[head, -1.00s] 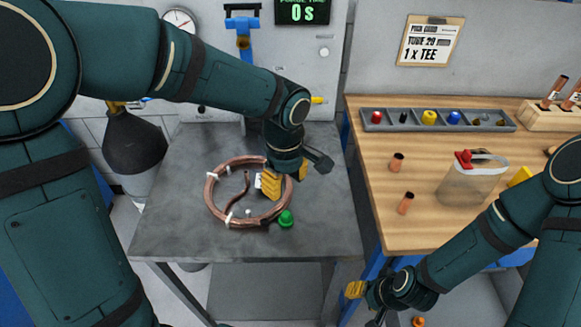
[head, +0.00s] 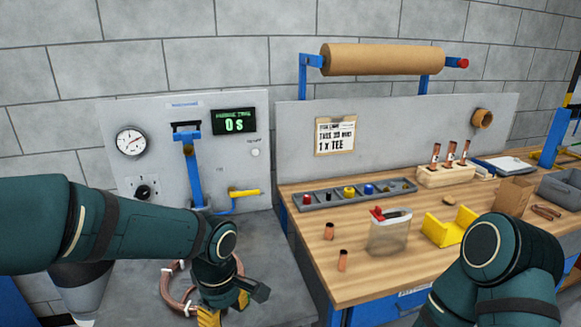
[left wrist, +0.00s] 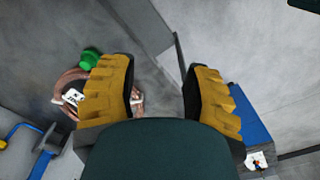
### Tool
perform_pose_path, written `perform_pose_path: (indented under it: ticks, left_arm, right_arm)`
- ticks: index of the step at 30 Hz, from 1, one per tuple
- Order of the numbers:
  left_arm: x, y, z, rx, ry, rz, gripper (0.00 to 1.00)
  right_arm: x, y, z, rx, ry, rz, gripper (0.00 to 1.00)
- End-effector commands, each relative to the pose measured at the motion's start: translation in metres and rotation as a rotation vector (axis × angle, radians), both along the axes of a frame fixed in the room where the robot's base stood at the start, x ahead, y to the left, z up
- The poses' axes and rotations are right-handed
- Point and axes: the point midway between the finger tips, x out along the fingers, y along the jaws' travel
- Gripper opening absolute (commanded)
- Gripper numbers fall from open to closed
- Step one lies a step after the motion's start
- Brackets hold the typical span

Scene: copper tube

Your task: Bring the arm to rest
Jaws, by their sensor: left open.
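My left gripper (head: 224,308) hangs over the grey metal table (head: 272,275) in the head view, in front of the right part of the copper tube coil (head: 167,288). In the left wrist view its two yellow fingers (left wrist: 160,92) stand wide apart with nothing between them. The coil (left wrist: 65,82) lies to the left there, partly hidden behind one finger, with a green knob-like piece (left wrist: 89,59) beside it. My right arm comes in at the lower right of the head view; its gripper is outside the picture.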

Motion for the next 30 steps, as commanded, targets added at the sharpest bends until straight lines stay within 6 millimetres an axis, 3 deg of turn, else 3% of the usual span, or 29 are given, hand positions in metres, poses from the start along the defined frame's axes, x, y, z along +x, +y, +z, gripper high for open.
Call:
perform_pose_path:
  ticks: [1,8,15,18,24,30]
  left_arm:
    - [-0.003,-0.004,-0.026,-0.029,0.021,-0.063,0.48]
    - [-0.016,-0.022,-0.115,-0.181,-0.008,-0.350,0.48]
    - [-0.054,-0.032,-0.208,-0.295,-0.131,-0.640,0.48]
    - [-0.072,-0.031,-0.235,-0.299,-0.190,-0.738,0.48]
    - [-0.094,-0.027,-0.262,-0.264,-0.262,-0.861,0.48]
    - [-0.099,-0.026,-0.267,-0.249,-0.281,-0.895,0.48]
  right_arm:
    - [0.000,0.000,0.000,0.000,0.000,0.000,0.47]
    - [0.001,0.000,0.000,0.000,-0.001,0.000,0.47]
    - [0.000,0.000,0.000,0.000,0.000,0.000,0.47]
    - [0.000,0.000,0.000,0.000,-0.001,0.000,0.47]
    - [0.000,0.000,0.000,0.000,-0.001,0.000,0.47]
    - [0.000,0.000,0.000,0.000,0.000,0.000,0.47]
